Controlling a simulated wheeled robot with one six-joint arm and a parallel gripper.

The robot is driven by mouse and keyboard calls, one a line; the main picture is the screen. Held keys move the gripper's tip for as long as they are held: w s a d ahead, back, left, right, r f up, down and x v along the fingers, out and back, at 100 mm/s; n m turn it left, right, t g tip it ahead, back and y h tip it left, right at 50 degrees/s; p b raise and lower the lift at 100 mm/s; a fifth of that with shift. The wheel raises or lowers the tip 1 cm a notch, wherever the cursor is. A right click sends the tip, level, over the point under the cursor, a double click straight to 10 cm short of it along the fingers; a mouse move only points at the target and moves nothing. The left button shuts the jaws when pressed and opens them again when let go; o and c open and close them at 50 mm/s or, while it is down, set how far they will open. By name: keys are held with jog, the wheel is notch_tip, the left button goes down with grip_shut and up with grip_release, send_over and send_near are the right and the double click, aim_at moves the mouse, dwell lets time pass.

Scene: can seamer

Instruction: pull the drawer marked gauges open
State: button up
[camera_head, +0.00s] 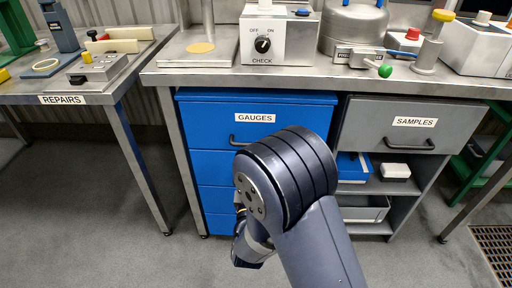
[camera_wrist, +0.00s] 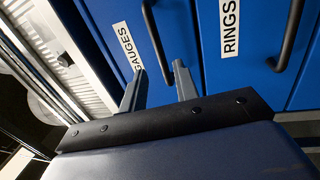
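The drawer marked GAUGES (camera_head: 285,111) is the top blue drawer under the middle bench, and it looks shut. Its dark bar handle (camera_head: 238,142) is partly hidden by my arm in the head view. In the wrist view the GAUGES label (camera_wrist: 127,46) is at upper left and the handle (camera_wrist: 154,35) runs down towards my fingers. My gripper (camera_wrist: 159,67) is open, with two grey fingers apart. The handle's lower end shows between the fingertips; I cannot tell how far off it is. In the head view the fingers are hidden.
A drawer marked RINGS (camera_wrist: 230,25) with its own handle (camera_wrist: 291,35) is beside the gauges drawer in the wrist view. A grey SAMPLES drawer (camera_head: 385,125) is to the right, above open shelves. The REPAIRS bench (camera_head: 62,100) stands left. Floor in front is clear.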

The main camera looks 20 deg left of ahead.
jog(key=b+x, duration=0.1)
jog(key=x, duration=0.8)
jog(key=shift+w+r, duration=0.1)
jog(key=shift+w, duration=0.2)
grip_shut()
